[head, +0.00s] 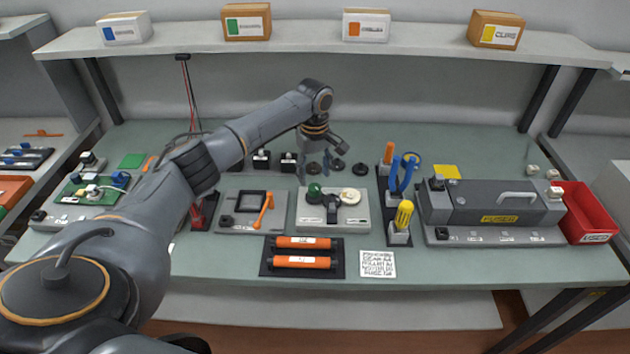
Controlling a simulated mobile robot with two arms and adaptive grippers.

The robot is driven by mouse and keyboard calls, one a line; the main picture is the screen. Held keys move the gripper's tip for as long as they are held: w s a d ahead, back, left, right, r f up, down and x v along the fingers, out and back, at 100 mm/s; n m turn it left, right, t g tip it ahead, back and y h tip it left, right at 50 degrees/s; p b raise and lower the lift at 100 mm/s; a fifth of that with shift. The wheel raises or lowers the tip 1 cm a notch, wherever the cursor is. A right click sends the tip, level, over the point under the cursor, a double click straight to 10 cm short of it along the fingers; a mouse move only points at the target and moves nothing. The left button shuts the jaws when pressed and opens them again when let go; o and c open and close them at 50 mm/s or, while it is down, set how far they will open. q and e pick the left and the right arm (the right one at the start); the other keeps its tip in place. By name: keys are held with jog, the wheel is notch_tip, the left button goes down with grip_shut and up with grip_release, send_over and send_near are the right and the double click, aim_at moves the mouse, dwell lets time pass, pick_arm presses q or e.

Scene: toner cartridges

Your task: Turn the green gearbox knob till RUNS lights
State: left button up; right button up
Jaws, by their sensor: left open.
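The green gearbox knob (314,191) stands at the left of a pale grey gearbox unit (348,221) in the middle of the bench. A black part (331,207) and a cream disc (350,195) sit beside it on the same unit. I cannot make out a RUNS label or a lit lamp. My left gripper (327,160) hangs above and just behind the unit, pointing down, open and apart from the knob. Its fingers are small and dark in the head view. My right gripper is not in view.
A panel with an orange lever (264,211) is left of the gearbox, and a tray of orange cartridges (267,258) lies in front. Upright tools, including a yellow-handled one (403,214), and a grey fuser unit (490,204) stand to the right. A red bin (590,213) is far right.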

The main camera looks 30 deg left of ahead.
aim_at(315, 187)
pick_arm(q)
notch_tip(315, 187, down, 4)
jog(key=shift+r, duration=0.15)
jog(key=shift+f, duration=0.4)
jog(key=c, duration=1.1)
jog(key=shift+c, duration=0.2)
jog(key=shift+p, duration=0.35)
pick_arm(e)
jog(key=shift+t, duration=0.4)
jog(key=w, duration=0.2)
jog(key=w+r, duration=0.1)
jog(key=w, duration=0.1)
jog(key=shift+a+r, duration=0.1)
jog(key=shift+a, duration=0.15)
